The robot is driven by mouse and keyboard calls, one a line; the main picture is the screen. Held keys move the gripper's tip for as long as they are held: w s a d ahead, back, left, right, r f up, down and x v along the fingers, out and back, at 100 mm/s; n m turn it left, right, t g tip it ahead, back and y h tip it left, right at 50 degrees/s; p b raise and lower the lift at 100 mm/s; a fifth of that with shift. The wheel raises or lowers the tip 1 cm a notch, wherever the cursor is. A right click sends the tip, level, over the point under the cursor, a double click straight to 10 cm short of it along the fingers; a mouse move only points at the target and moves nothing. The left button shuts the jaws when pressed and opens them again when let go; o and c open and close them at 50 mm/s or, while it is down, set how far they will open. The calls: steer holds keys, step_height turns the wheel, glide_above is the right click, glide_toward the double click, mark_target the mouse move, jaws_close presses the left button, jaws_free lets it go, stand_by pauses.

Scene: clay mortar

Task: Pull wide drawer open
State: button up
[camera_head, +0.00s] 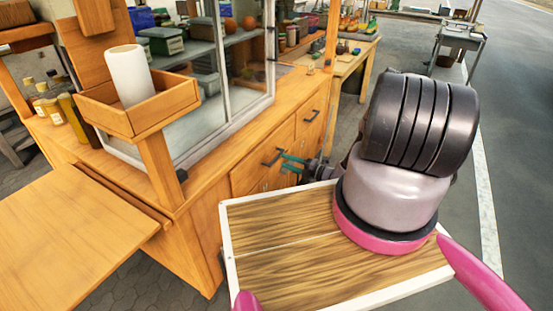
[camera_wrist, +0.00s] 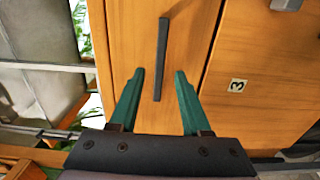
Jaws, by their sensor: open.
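The wooden cabinet has a drawer front (camera_head: 248,172) with a dark bar handle (camera_head: 273,157) on its side face. I cannot tell for certain that this is the wide drawer. My gripper (camera_head: 284,162), with green fingers, is close to this handle. In the wrist view, the drawer front (camera_wrist: 132,35) fills the middle, and its dark handle (camera_wrist: 161,60) runs lengthwise between the two fingertips (camera_wrist: 160,74). The fingers are apart, one on each side of the handle, with gaps visible. The drawer looks closed. The gripper's depth relative to the handle is unclear.
Another dark handle (camera_head: 312,115) is on the cabinet further back. A label with 3 (camera_wrist: 237,86) is on the neighbouring front. A glass case (camera_head: 225,75) and a wooden box with a white cylinder (camera_head: 130,75) stand above. Paved floor (camera_head: 400,60) lies right.

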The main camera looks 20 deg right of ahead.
mark_target(277, 156)
steer(key=shift+x, duration=2.75)
jaws_close()
